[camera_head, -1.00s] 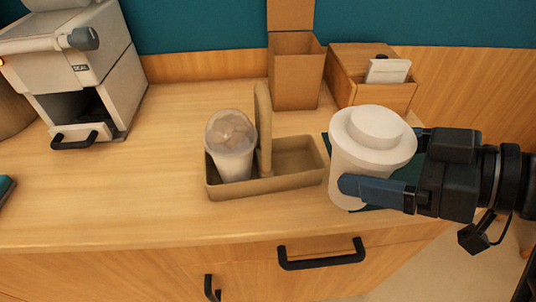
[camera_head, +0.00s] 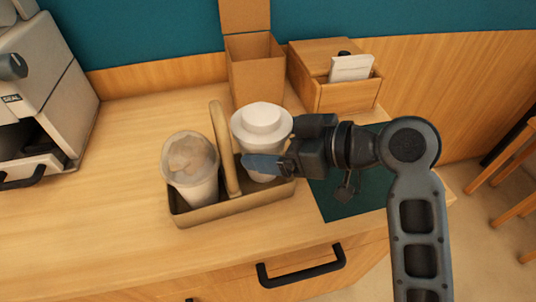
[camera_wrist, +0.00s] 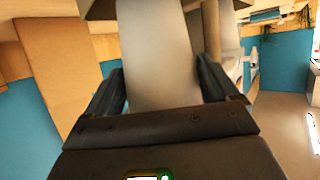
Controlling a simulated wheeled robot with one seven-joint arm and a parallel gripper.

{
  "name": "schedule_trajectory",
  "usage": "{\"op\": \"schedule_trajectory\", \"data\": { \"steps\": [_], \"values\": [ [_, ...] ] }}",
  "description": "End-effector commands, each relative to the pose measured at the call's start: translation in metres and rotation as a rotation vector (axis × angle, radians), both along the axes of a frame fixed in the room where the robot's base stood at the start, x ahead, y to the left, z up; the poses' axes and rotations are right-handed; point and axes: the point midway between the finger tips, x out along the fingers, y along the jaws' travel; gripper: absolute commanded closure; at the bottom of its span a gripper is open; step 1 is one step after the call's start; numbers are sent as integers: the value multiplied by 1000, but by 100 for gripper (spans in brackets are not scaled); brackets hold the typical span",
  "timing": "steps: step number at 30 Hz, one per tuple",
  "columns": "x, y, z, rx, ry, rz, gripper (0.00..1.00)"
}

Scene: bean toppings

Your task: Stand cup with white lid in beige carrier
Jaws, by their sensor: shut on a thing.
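The cup with the white lid (camera_head: 262,122) is upright at the right compartment of the beige carrier (camera_head: 232,211). My gripper (camera_head: 268,163) is shut on its sides from the right. The cup's lower part is down behind the carrier's front wall; I cannot tell whether its base touches the carrier floor. In the wrist view the cup body (camera_wrist: 158,60) fills the space between the two fingers. The carrier's left compartment holds another cup with a clear domed lid (camera_head: 190,165). The carrier's upright handle (camera_head: 222,150) stands between the two cups.
A tall open cardboard box (camera_head: 255,75) stands just behind the carrier. A wooden box with a white card (camera_head: 350,68) is at the back right. A dark green mat (camera_head: 335,200) lies right of the carrier. A coffee machine (camera_head: 45,95) is at the left. The counter's front left is clear.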

Motion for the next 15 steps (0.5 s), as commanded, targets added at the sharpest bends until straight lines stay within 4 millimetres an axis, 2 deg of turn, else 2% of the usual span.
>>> {"op": "schedule_trajectory", "data": {
  "steps": [4, 10, 15],
  "values": [
    [3, 4, -6, 1, 0, 0, 29],
    [3, 4, -33, 1, 2, -1, 29],
    [3, 4, -42, 1, -2, -1, 29]
  ]
}}
